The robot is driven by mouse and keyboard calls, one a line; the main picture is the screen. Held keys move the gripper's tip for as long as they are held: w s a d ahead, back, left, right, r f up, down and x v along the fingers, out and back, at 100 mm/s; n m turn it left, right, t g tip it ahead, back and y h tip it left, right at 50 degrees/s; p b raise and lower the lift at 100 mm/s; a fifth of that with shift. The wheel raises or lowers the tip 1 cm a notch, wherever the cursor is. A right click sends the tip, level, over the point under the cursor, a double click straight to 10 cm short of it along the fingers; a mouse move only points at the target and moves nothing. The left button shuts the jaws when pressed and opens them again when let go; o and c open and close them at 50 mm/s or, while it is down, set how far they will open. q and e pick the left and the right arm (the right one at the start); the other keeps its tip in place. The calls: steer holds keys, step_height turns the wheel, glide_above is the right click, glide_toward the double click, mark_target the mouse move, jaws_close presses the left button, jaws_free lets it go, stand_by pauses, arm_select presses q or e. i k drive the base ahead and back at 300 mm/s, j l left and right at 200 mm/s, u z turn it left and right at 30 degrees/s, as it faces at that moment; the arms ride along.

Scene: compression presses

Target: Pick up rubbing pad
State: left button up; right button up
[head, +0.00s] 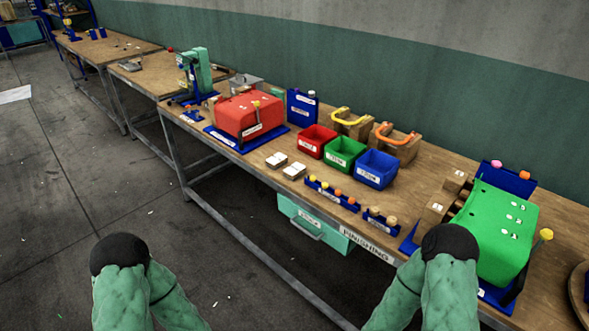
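Two small pale blocks lie near the front edge of the wooden workbench (240,165), left of the blue bin; they may be rubbing pads, but their labels are too small to read. One is the left block (276,160), and the other is the right block (294,171). Nothing touches them. My two green arms with black rounded joints show at the bottom, one at the left over the floor and one at the right in front of the bench. Neither gripper is in view.
Red (316,141), green (346,153) and blue (377,169) bins stand behind the blocks. A red machine (244,115) is to the left, a green machine (501,232) to the right. Small blue racks (332,194) line the front edge. A teal drawer (312,222) hangs below.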

mark_target(296, 171)
steer(key=z, duration=2.2)
steer(key=u, duration=2.1)
steer(key=z, duration=0.3)
steer(key=i+j+z, duration=0.2)
steer(key=z, duration=0.25)
steer(key=i+j+z, duration=0.1)
steer(key=j+z, duration=0.85)
steer(key=i+l, duration=0.05)
